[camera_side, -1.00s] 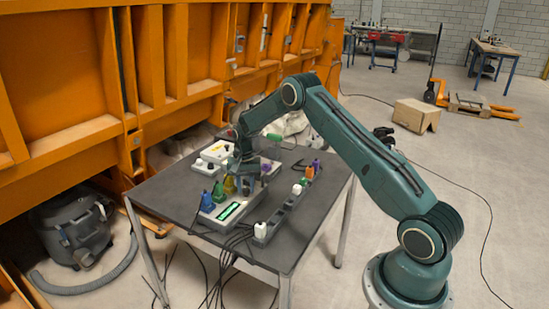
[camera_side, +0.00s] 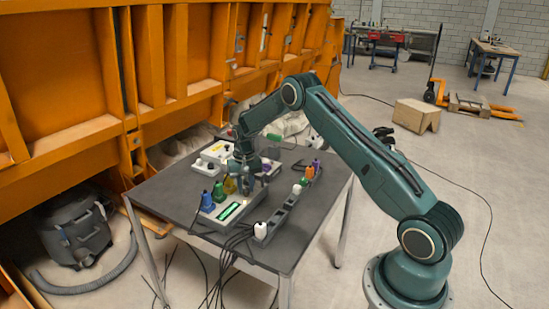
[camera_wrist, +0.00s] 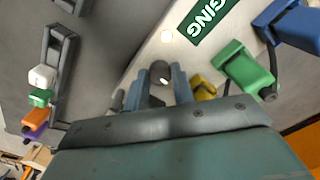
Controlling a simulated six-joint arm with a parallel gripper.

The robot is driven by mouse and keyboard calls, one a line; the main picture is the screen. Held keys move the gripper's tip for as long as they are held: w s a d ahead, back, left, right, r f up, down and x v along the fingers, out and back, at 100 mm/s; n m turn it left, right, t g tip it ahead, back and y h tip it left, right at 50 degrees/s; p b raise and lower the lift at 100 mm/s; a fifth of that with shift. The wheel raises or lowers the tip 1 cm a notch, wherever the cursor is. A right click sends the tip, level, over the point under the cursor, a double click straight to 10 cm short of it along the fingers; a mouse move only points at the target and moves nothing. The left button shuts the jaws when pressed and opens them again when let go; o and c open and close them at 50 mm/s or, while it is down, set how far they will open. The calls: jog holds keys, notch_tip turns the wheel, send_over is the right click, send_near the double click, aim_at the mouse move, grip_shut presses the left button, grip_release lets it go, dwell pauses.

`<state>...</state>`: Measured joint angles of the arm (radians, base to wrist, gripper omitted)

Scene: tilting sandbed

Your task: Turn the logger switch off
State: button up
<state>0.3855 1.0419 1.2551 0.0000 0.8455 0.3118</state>
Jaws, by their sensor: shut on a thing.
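The logger (camera_side: 215,218) is a light grey box on the dark table, with a green lit display (camera_side: 229,211). In the wrist view the display (camera_wrist: 208,16) shows part of a word, "GING", and a small pale lamp (camera_wrist: 167,36) is lit beside it. A dark round-topped switch (camera_wrist: 160,70) stands up from the logger's face. My gripper (camera_wrist: 160,88) has one finger on either side of the switch and is shut on it. In the side view my gripper (camera_side: 246,186) hides the switch.
Blue (camera_side: 207,202), green (camera_side: 219,192) and yellow (camera_side: 229,186) plugs stand along the logger's left edge, close to my fingers. A dark power strip (camera_side: 283,212) with several plugs lies to the right. A white box (camera_side: 217,152) sits behind. Cables hang off the front.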

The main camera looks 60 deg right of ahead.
aim_at(246, 189)
jog(key=n, duration=0.4)
jog(key=shift+n, duration=2)
jog(key=o, duration=1)
jog(key=shift+r, duration=0.1)
notch_tip(246, 189, up, 14)
